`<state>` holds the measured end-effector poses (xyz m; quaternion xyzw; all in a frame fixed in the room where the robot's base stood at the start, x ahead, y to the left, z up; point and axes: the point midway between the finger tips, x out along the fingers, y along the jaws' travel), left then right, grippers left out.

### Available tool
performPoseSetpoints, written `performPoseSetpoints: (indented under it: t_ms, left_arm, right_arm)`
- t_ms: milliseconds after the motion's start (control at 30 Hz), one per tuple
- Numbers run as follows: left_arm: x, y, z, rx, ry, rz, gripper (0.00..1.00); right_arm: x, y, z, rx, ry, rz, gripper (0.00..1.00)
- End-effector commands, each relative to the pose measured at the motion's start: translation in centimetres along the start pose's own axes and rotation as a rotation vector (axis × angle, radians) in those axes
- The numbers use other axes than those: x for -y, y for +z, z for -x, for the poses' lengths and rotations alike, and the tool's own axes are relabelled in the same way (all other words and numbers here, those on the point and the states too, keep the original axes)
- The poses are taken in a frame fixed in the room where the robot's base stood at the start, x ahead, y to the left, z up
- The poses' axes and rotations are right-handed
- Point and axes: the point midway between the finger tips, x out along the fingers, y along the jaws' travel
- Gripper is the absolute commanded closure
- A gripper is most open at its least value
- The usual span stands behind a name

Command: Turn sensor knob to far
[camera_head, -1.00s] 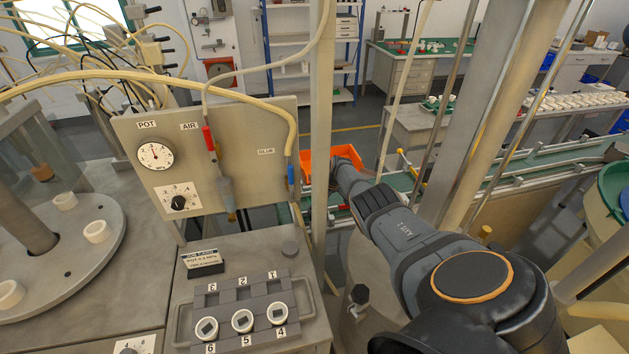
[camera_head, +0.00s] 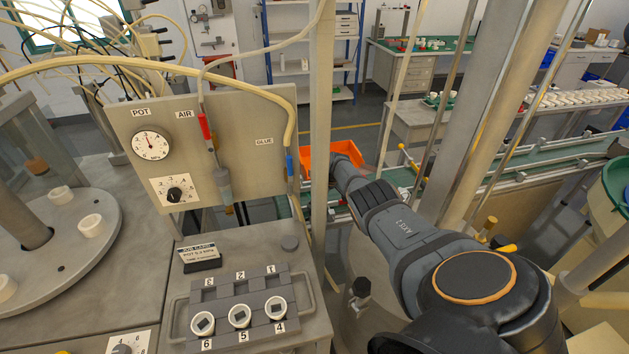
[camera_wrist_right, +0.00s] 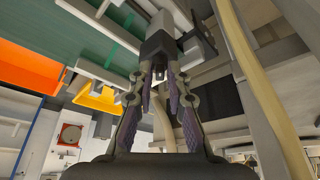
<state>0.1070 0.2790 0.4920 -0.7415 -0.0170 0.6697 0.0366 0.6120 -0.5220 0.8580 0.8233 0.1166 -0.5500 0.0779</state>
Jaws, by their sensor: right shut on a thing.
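My right gripper (camera_wrist_right: 155,76) is in the right wrist view, its two purple-padded fingers closing in around a small part below a grey block (camera_wrist_right: 160,44). The part between the fingertips is small and mostly hidden; I cannot read any knob marking or tell which way it points. In the head view my right arm reaches away towards the conveyor (camera_head: 480,182), and its gripper is hidden there behind the arm and the upright post. My left gripper is not in view.
An orange bin (camera_head: 319,163) stands beside the conveyor, close to my right wrist. A metal post (camera_head: 320,110) rises left of the arm. A glue panel (camera_head: 235,160) with a gauge (camera_head: 151,144) and dial knob (camera_head: 174,194) stands left.

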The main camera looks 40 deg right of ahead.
Motion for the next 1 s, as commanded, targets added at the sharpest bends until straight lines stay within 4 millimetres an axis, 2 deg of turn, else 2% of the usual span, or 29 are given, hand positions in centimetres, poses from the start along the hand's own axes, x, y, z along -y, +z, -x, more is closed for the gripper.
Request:
performPoseSetpoints:
  t_ms: [200,500,533,667,1000]
  left_arm:
    - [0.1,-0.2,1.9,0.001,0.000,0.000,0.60]
    - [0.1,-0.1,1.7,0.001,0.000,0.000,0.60]
    - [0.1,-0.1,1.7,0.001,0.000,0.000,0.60]
    - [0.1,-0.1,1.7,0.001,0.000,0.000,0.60]
    - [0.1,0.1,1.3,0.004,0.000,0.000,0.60]
  right_arm:
    - [0.2,-0.1,0.2,0.003,0.042,-0.104,1.00]
    - [0.1,0.1,-0.1,0.001,0.050,-0.123,1.00]
    - [0.1,0.1,-0.1,0.001,0.050,-0.123,0.80]
    - [0.1,0.1,-0.1,0.001,0.050,-0.122,0.63]
    - [0.1,0.1,-0.2,0.000,0.045,-0.111,0.62]
